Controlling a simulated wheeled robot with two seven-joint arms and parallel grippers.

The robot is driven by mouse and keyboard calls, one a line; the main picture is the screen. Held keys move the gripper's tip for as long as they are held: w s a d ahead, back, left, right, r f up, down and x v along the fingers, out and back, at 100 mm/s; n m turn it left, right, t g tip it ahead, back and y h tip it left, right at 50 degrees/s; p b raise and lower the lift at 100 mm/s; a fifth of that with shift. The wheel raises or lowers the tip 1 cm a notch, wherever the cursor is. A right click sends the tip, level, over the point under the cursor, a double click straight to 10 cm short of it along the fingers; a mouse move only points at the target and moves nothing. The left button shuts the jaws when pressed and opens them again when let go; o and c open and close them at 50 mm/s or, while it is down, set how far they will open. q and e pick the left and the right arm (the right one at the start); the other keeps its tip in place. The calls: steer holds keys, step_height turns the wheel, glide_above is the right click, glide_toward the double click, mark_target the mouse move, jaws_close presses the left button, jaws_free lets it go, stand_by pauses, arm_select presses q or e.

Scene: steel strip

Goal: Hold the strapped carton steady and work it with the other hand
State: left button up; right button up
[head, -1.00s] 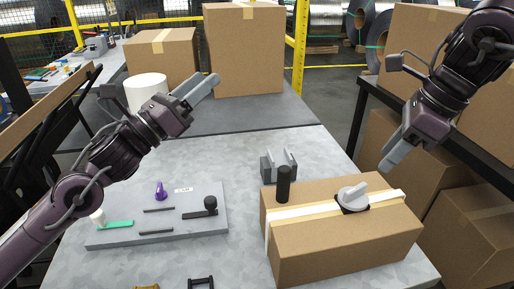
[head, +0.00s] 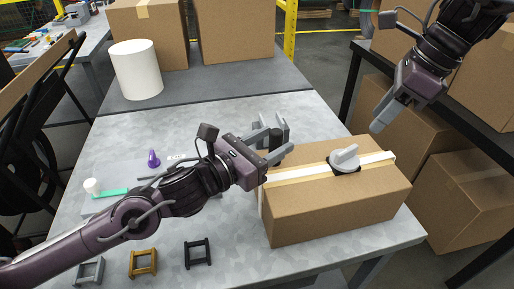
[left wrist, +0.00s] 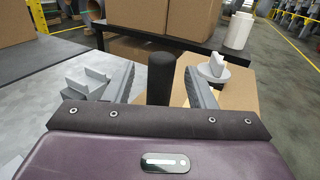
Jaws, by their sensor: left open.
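The strapped carton (head: 335,205) lies on the metal table at the right, with a pale strap (head: 295,173) across its top. A light grey knob (head: 345,156) on a dark base sits on the strap; it also shows in the left wrist view (left wrist: 213,68). My left gripper (head: 275,143) is open at the carton's left end.
A grey forked bracket (left wrist: 87,84) stands beside the carton, behind my left gripper. A board with a purple cone (head: 153,158) and green handle (head: 110,193) lies left. Several small frames (head: 143,263) lie in front. A white cylinder (head: 137,70) stands at the back.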

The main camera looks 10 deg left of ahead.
mark_target(282, 136)
arm_select(q)
steer(key=shift+x, duration=1.7)
jaws_close()
steer(key=shift+s, duration=0.1)
